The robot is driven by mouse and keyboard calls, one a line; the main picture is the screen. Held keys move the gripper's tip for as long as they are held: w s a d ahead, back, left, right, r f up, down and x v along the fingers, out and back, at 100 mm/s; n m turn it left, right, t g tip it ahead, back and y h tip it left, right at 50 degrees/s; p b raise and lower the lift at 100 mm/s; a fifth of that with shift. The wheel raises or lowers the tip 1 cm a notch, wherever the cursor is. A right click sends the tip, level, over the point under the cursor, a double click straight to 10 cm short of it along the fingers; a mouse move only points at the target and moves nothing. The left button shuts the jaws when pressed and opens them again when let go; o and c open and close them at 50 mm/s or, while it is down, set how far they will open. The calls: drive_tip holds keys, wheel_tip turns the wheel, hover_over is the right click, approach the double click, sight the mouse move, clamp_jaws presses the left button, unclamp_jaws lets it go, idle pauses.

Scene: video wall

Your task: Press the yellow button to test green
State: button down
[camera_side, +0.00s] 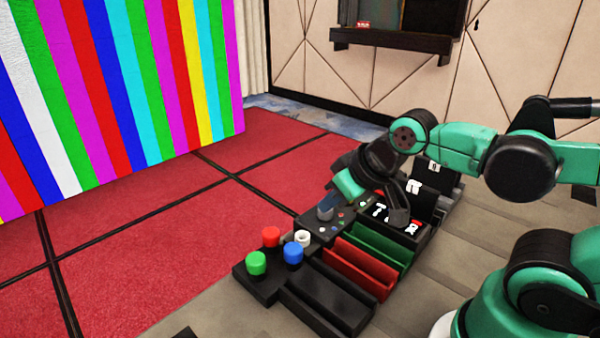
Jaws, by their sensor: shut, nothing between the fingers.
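The video wall (110,90) at the left shows vertical stripes in several colours, green among them. A dark control console (262,284) stands on the floor in front of my arm. At its near-left end are a red button (271,236), a green button (256,262), a blue button (293,253) and a white ring-shaped button (303,238). I cannot make out a yellow button. My gripper (398,214) is shut and points down over the console's far part, by a panel with white symbols. Whether it touches the panel is unclear.
A red tray (358,272) and a green tray (368,246) lie beside a black tray (325,298). A grey knob-like part (325,212) and small coloured spots are on the console left of my gripper. Red carpet (150,260) to the left is clear.

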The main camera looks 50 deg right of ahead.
idle(0.8)
drive_tip(key=w+d+r+m+t, duration=0.1)
drive_tip(key=w+d+m, duration=0.2)
drive_tip(key=d, duration=0.4)
drive_tip(key=w+d+r+m+t+y, duration=0.1)
drive_tip(key=d+m, duration=0.3)
drive_tip(key=d, duration=0.4)
drive_tip(key=shift+w+m, duration=0.4)
drive_tip(key=shift+w, duration=0.5)
drive_tip(key=shift+f, duration=0.15)
drive_tip(key=shift+f, duration=4.35)
drive_tip(key=shift+f, duration=0.15)
drive_tip(key=shift+f, duration=0.25)
